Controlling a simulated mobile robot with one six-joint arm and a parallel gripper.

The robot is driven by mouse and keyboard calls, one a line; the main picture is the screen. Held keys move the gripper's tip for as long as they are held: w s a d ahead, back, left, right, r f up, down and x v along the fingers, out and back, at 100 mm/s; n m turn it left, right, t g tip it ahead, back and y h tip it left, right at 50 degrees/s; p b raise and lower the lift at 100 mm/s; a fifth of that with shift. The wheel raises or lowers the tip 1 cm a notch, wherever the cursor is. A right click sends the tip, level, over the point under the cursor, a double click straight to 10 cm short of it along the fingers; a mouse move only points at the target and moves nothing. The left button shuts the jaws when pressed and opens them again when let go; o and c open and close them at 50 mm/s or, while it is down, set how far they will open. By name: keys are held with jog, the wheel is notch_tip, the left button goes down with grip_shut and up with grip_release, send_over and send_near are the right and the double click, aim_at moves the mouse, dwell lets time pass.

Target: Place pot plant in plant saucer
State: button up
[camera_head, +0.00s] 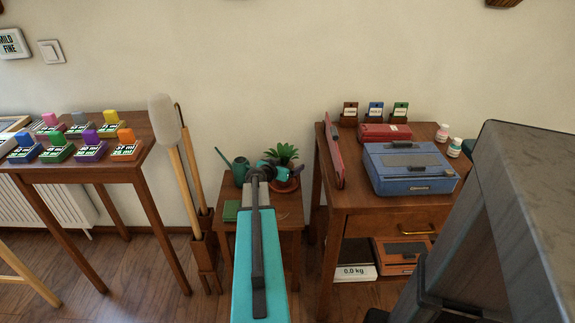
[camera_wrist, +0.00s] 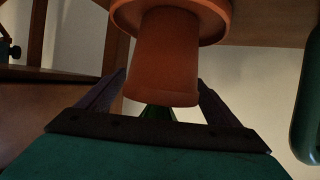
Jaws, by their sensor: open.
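The pot plant is a small orange-brown pot (camera_wrist: 162,60) with green leaves (camera_head: 281,152). It stands on the small wooden table in the head view. In the wrist view, which looks upside down, the narrow base of the pot meets the wider orange plant saucer (camera_wrist: 172,8); the pot appears upright and sitting in it. The saucer also shows in the head view (camera_head: 287,188), partly hidden by my gripper. My gripper (camera_wrist: 161,80) is open, with its fingers on either side of the pot near its rim and leaves, apparently not clamped on it.
A teal watering can (camera_head: 237,169) stands just left of the plant, and a green block (camera_head: 231,211) lies at the table's front left. A desk with a blue typewriter case (camera_head: 408,168) stands on the right. Long-handled tools (camera_head: 180,150) lean on the left.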

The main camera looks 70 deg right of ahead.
jog(key=v, duration=1.1)
jog(key=shift+a, duration=0.15)
jog(key=shift+r, duration=0.1)
jog(key=shift+r, duration=0.1)
dwell(0.6)
